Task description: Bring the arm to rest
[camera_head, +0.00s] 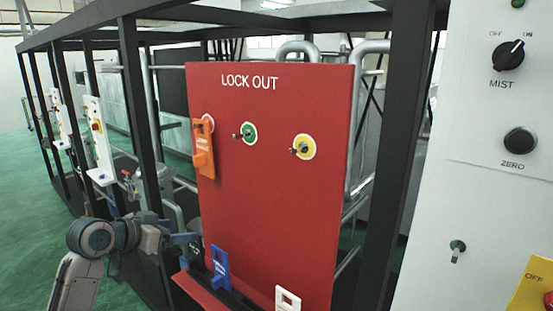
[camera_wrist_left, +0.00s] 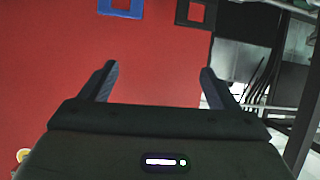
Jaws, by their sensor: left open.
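My left gripper (camera_head: 190,240) is beside the lower left edge of the red LOCK OUT board (camera_head: 270,190), with its arm coming in from the lower left. In the left wrist view the two fingers (camera_wrist_left: 160,80) stand wide apart with nothing between them, and the red board (camera_wrist_left: 60,70) fills much of the background. I cannot tell whether a finger touches the board. My right gripper is not in view.
An orange tag (camera_head: 203,152) hangs at the board's left peg. The green (camera_head: 249,134) and yellow (camera_head: 303,147) discs have bare pegs. A blue tag (camera_head: 220,268) and a white tag (camera_head: 287,299) stand along the bottom. Black frame posts (camera_head: 405,140) and a control panel (camera_head: 480,200) are at right.

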